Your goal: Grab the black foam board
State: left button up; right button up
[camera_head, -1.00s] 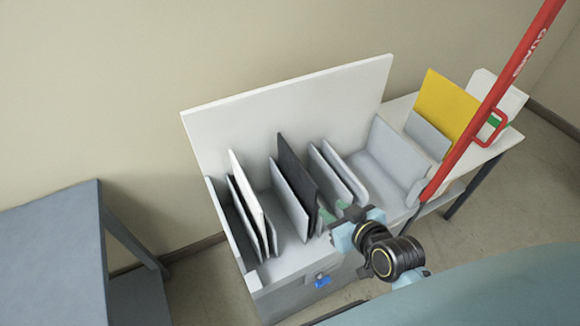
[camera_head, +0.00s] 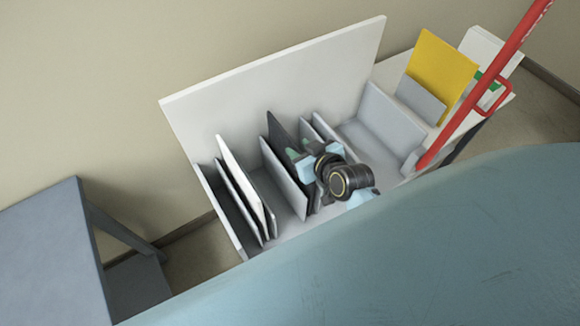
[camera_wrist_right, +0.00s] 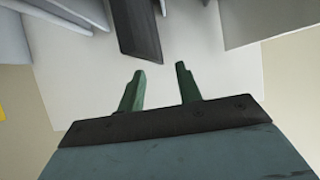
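The black foam board (camera_head: 279,131) stands on edge in a slot of the grey divided bin (camera_head: 232,238), next to a grey divider. My right gripper (camera_head: 294,154) is at the board's right side in the head view, and its wrist hides part of the board. In the right wrist view the gripper (camera_wrist_right: 160,72) is open and empty. The dark board (camera_wrist_right: 136,28) shows there just beyond the fingertips, more in line with the left finger. Whether a finger touches it I cannot tell. My left gripper is not in view.
A white board (camera_head: 238,172) stands in a slot to the left. Grey dividers flank the slots. A tall white panel (camera_head: 270,85) stands behind the bin. A yellow board (camera_head: 441,72) and a red pole (camera_head: 490,80) are at the right. A grey-blue table (camera_head: 45,245) is at the left.

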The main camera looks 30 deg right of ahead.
aim_at(295, 144)
jog(key=x, duration=0.4)
jog(key=shift+d+f, duration=0.15)
jog(key=shift+d, duration=0.25)
jog(key=shift+w+f+p, duration=0.3)
jog(key=shift+w+f, duration=0.05)
jog(key=shift+w, duration=0.05)
grip_shut()
